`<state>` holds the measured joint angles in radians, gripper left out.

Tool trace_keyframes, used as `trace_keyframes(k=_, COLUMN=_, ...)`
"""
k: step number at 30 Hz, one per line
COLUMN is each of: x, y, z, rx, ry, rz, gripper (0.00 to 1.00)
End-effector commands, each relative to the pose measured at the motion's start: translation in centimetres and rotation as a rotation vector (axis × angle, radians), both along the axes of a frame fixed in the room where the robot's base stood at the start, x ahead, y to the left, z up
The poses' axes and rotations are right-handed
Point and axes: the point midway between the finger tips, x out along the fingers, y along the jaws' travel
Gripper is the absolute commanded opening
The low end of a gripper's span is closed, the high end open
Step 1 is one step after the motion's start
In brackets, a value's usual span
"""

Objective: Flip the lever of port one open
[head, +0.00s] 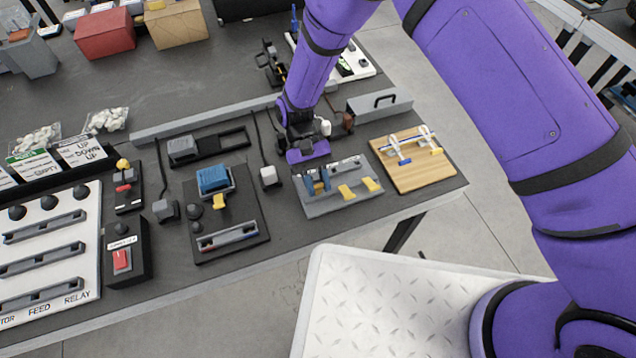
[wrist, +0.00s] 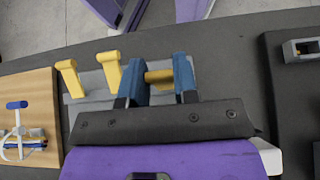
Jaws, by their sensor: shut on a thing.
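A grey port block (head: 330,205) with yellow levers lies near the table's front edge in the head view. Two of its levers, the middle one (head: 347,192) and the right one (head: 371,184), are free; both stick up in the wrist view on the left, the middle one (wrist: 110,70) and the outer one (wrist: 68,78). My gripper (head: 318,186) is over the block's left end. In the wrist view its blue fingers (wrist: 160,76) are shut on the third yellow lever (wrist: 157,78), which spans between them. Port labels are not readable.
A wooden board (head: 412,165) with white and blue parts is right of the block. A black panel (head: 228,225) with a blue part and a yellow lever is on its left. A grey box with a handle (head: 380,103) stands behind. Floor lies beyond the front edge.

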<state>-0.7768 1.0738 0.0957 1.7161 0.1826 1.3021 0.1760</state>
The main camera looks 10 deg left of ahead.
Motion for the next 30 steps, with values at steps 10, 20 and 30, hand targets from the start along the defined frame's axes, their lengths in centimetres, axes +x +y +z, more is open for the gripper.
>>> trace_keyframes(k=10, x=0.0, y=0.0, z=0.0, rx=0.000, ry=-0.001, rz=-0.001, gripper=0.41)
trace_keyframes(k=20, x=0.0, y=0.0, z=0.0, rx=0.001, ry=-0.001, rz=0.000, gripper=0.53)
trace_keyframes(k=30, x=3.0, y=1.9, z=2.3, rx=0.003, ry=-0.004, rz=-0.002, gripper=0.53)
